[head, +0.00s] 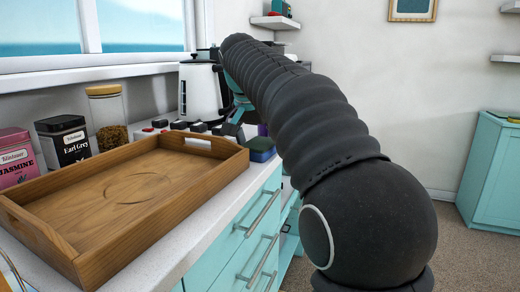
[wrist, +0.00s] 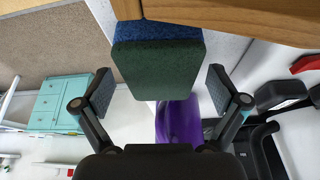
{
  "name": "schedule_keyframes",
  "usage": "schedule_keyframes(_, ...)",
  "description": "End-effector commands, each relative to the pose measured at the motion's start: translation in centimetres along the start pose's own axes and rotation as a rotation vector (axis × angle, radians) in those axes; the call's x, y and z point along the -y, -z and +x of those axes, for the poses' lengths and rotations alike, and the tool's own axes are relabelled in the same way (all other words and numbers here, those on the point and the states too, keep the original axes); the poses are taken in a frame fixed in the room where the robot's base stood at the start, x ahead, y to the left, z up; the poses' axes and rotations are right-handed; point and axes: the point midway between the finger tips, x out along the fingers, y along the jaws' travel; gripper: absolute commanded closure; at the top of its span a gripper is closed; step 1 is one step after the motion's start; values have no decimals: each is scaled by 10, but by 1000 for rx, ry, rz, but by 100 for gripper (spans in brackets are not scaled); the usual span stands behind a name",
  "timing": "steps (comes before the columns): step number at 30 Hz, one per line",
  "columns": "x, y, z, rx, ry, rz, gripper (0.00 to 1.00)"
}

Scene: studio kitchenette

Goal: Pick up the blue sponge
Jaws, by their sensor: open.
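The blue sponge (head: 262,156) has a dark green top layer and lies on the white counter, near its front edge, just past the wooden tray. In the wrist view the sponge (wrist: 157,62) shows its green face large, with a blue band along its upper side. My gripper (wrist: 160,88) is open and empty, one finger on each side of the sponge in the picture, with visible gaps to both. In the head view my gripper (head: 236,118) is just left of and above the sponge, partly hidden by my arm.
The wooden tray (head: 70,236) borders the sponge closely. A purple object (wrist: 180,122) is close by. A white kettle (head: 203,92), a glass jar (head: 107,112) and tea tins (head: 64,138) stand along the back. The counter's front edge is near, above teal drawers (head: 232,250).

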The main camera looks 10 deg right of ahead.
Motion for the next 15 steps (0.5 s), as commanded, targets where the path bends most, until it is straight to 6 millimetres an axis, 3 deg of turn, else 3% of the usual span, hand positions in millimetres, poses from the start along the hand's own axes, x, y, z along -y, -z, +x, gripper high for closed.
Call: schedule_keyframes(15, 0, -2, 4, 0, 0, 0, 3)
